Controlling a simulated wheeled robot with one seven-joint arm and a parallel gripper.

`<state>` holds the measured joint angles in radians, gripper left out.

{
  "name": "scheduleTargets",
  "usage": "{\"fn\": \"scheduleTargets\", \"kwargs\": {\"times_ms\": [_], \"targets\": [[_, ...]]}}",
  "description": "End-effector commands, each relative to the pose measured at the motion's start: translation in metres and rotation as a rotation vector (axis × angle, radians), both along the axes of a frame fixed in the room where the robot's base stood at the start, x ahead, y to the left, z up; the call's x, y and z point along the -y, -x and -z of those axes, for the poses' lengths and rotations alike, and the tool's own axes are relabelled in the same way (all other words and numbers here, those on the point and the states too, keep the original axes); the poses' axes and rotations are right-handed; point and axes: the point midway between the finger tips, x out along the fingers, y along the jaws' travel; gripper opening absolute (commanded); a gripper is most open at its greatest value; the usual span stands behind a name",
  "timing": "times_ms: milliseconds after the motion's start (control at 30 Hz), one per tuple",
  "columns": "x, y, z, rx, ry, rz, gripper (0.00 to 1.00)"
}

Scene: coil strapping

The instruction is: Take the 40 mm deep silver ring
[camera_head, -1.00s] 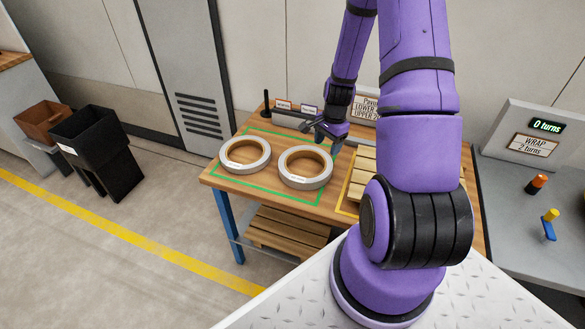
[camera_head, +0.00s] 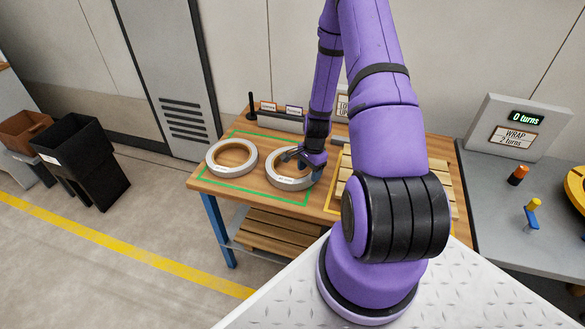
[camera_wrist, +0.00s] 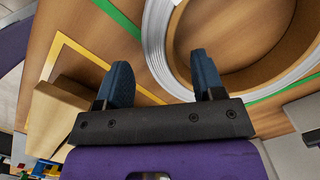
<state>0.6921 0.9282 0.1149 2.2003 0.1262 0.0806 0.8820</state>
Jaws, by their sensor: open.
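Two silver rings with brown inner walls lie flat on the wooden table inside a green outline: the left ring (camera_head: 231,173) and the right ring (camera_head: 288,184). Each has a small label that I cannot read, so I cannot tell which is 40 mm deep. My gripper (camera_head: 301,158) is over the far right side of the right ring, fingers open and empty. In the wrist view, the gap between my fingers (camera_wrist: 162,82) faces the silver band of a ring (camera_wrist: 155,38). One finger appears over its opening, the other outside; contact is unclear.
A slatted wooden pallet (camera_head: 350,172) lies right of the rings within a yellow outline. A sign rail (camera_head: 280,122) and black post (camera_head: 251,105) stand behind. A grey bench (camera_head: 490,215) with a turns display (camera_head: 526,119) is at right.

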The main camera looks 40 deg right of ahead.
Motion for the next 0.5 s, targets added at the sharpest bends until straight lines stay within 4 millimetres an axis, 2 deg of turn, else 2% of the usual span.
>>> {"fn": "scheduleTargets", "kwargs": {"times_ms": [233, 500], "targets": [[-0.005, 0.0, 0.032, -0.002, -0.002, -0.001, 0.62], [-0.005, -0.001, 0.04, 0.0, 0.0, 0.0, 0.62]]}}
